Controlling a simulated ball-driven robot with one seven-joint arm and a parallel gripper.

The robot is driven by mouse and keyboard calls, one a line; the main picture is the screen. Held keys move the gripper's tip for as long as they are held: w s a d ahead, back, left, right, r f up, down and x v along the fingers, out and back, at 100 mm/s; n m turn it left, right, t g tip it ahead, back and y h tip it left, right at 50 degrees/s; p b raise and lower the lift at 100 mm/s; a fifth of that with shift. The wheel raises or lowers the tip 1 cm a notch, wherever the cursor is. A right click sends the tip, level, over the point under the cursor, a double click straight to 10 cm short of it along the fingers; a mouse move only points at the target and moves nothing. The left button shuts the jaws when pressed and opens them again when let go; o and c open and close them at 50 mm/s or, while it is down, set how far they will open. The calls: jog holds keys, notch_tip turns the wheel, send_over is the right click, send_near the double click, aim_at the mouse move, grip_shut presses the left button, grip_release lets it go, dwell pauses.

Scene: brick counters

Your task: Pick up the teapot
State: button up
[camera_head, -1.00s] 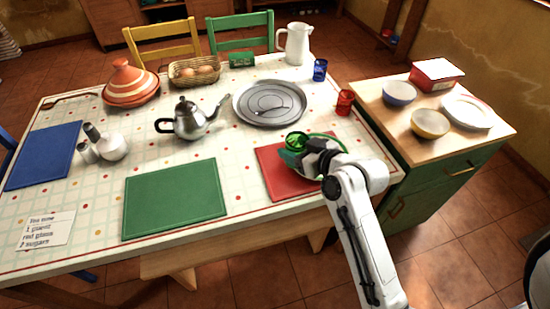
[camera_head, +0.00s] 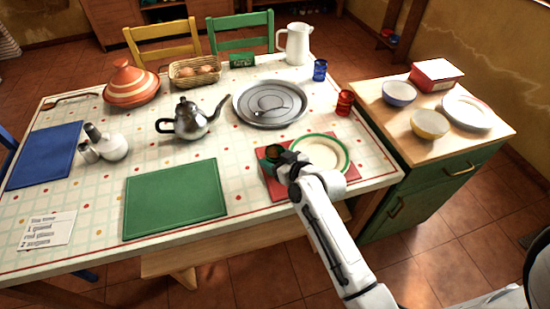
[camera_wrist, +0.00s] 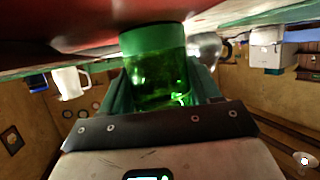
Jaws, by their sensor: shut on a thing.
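The silver teapot (camera_head: 190,121) stands upright on the table, left of centre, its black handle to the left and its spout to the right. Nothing touches it. My gripper (camera_head: 277,158) is away from it, to the right and nearer the front, over the red mat (camera_head: 273,183). It is shut on a green glass (camera_head: 272,151), which also shows between the fingers in the wrist view (camera_wrist: 157,68). I cannot tell whether the glass rests on the mat or hangs just above it. A blurred silver shape in the wrist view looks like part of the teapot (camera_wrist: 207,46).
A green-rimmed plate (camera_head: 322,152) lies just right of my gripper. A round metal tray (camera_head: 270,118) with a spoon lies behind it. A green mat (camera_head: 175,199), egg basket (camera_head: 179,78), tagine (camera_head: 131,88), white pitcher (camera_head: 295,44) and red glass (camera_head: 345,102) also stand around.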

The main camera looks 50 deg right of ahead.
jog(key=shift+f, duration=0.2)
jog(key=o, duration=1.2)
jog(key=shift+c, duration=0.2)
